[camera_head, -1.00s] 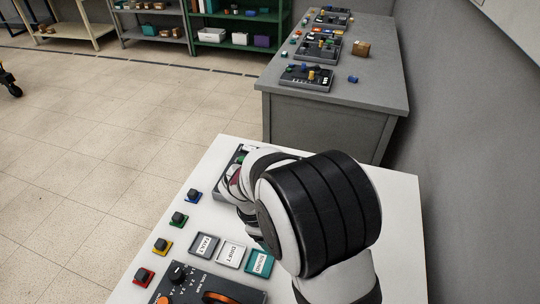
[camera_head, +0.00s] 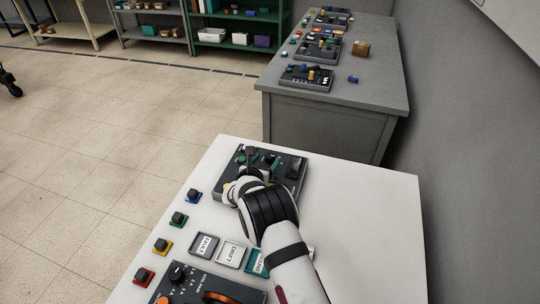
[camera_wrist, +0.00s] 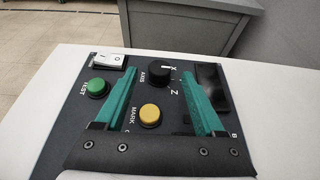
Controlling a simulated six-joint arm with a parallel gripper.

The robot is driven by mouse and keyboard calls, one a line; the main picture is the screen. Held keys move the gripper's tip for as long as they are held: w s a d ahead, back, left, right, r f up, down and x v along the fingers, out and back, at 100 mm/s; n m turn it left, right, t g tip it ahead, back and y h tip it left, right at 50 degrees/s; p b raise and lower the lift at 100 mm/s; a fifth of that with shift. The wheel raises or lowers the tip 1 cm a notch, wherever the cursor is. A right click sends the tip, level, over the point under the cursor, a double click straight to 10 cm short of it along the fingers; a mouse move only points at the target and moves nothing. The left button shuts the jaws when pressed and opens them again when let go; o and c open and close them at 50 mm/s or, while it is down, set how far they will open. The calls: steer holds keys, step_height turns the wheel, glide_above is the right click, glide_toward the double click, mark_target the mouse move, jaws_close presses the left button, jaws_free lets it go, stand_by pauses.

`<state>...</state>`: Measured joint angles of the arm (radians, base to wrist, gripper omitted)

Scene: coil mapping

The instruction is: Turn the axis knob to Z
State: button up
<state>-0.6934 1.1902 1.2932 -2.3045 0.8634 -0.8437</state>
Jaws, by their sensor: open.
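The axis knob (camera_wrist: 156,77) is a round black knob with a white mark on the dark control panel (camera_head: 290,185). In the wrist view its white mark faces the X label, and the Z label (camera_wrist: 174,92) sits below X to the right of the knob. My gripper (camera_wrist: 158,74) is open, with one teal finger to the left of the knob and one to the right in that view. I cannot tell how far the fingertips are above the panel. In the head view my wrist partly hides the panel.
A green TEST button (camera_wrist: 97,86), a yellow MARK button (camera_wrist: 150,114) and a white rocker switch (camera_wrist: 109,61) surround the knob. Small trays (camera_head: 203,244) and colored knob blocks (camera_head: 178,219) stand on the white table. A second panel (camera_head: 190,284) is at the front.

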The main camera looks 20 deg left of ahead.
mark_target(270, 155)
steer(key=x, duration=0.5)
jaws_close()
